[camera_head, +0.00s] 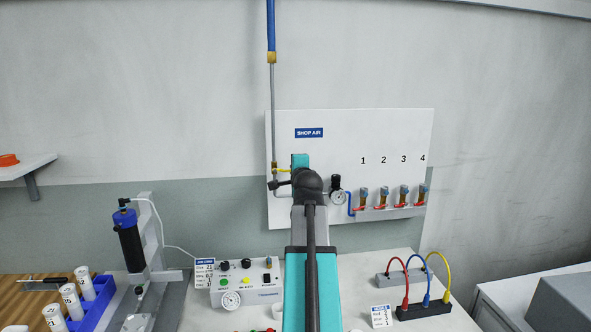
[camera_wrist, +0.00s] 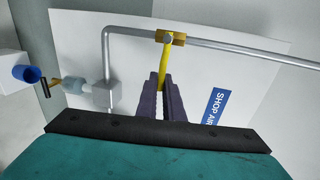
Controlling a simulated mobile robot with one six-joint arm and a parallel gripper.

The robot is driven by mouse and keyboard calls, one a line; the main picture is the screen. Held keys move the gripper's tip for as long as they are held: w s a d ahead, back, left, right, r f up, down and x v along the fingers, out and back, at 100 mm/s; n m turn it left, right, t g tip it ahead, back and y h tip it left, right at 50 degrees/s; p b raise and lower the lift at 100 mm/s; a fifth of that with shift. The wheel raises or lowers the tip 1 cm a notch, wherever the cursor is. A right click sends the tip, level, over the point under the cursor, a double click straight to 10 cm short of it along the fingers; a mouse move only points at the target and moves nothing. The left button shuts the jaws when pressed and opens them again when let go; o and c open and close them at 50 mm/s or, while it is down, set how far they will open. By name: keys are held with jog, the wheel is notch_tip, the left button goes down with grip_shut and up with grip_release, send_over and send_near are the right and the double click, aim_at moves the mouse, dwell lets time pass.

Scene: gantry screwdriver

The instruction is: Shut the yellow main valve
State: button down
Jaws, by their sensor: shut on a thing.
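The yellow main valve is a brass body with a yellow lever on the vertical supply pipe at the left of the white SHOP AIR panel. In the wrist view the lever (camera_wrist: 163,62) runs from the brass body (camera_wrist: 171,38) down between my fingers. It lies across the pipe, about square to it. In the head view the lever (camera_head: 284,170) also points sideways, to the right of the pipe. My gripper (camera_wrist: 164,82) is shut on the lever's outer end. In the head view my arm and wrist hide most of the fingers.
Right of my wrist are a gauge (camera_head: 338,198) and several numbered red-handled valves (camera_head: 382,205). A control box (camera_head: 246,287) and a cable block (camera_head: 425,309) sit on the bench below. A black-and-blue screwdriver (camera_head: 129,239) stands at left. The wall above the panel is clear beside the pipe.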

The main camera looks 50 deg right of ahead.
jog(key=shift+w+r, duration=0.1)
jog(key=c, duration=1.9)
grip_release()
jog(key=shift+w, duration=0.1)
jog(key=shift+s+a, duration=0.1)
jog(key=shift+s, duration=0.1)
jog(key=b+v, duration=0.4)
jog(key=v, duration=0.9)
jog(key=shift+s+a, duration=0.15)
